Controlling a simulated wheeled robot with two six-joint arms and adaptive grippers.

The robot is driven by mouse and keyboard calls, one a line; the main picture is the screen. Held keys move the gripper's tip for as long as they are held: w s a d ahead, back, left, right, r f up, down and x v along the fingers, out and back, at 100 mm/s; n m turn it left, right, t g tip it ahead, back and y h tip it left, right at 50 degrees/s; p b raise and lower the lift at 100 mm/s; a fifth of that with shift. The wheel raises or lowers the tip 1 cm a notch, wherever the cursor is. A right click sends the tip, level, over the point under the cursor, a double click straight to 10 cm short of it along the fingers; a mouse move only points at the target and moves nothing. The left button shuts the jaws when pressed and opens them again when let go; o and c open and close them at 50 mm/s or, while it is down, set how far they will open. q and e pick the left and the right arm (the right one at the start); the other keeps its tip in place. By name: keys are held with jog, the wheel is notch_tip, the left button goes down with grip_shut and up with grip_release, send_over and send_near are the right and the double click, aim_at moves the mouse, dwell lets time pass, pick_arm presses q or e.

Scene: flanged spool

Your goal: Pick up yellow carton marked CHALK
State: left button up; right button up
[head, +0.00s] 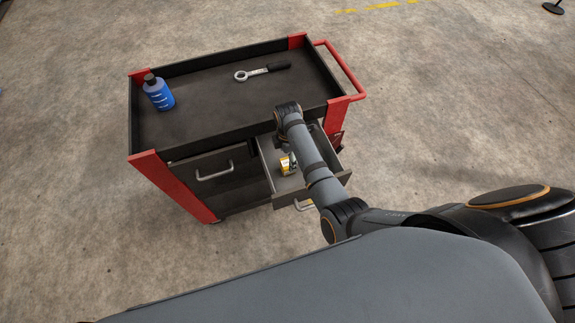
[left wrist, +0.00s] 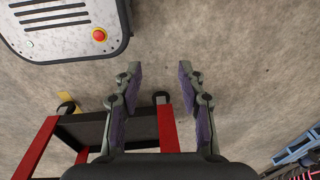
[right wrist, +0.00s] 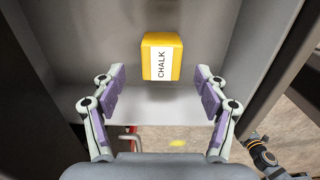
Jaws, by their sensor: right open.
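The yellow carton (right wrist: 161,57) shows in the right wrist view, with a white label reading CHALK. It is inside the open drawer (right wrist: 215,25) of the cart. In the head view the carton (head: 285,164) is partly hidden by my right arm. My right gripper (right wrist: 159,80) is open and empty. In the right wrist view its fingers are at either side, with the carton centred just beyond them and apart from both. My left gripper (left wrist: 160,70) is open and empty above the floor, away from the carton.
The black-and-red cart (head: 185,178) has a blue bottle (head: 158,93) and a wrench (head: 262,72) on its top tray. The drawer's side walls stand near my right gripper. A grey unit with a red button (left wrist: 65,25) shows in the left wrist view. Open concrete floor surrounds the cart.

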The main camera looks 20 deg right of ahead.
aim_at(284, 162)
notch_tip(284, 162, down, 5)
jog(key=shift+s, duration=0.1)
jog(key=c, duration=1.5)
jog(key=shift+r+p, duration=0.1)
jog(key=shift+p, duration=0.2)
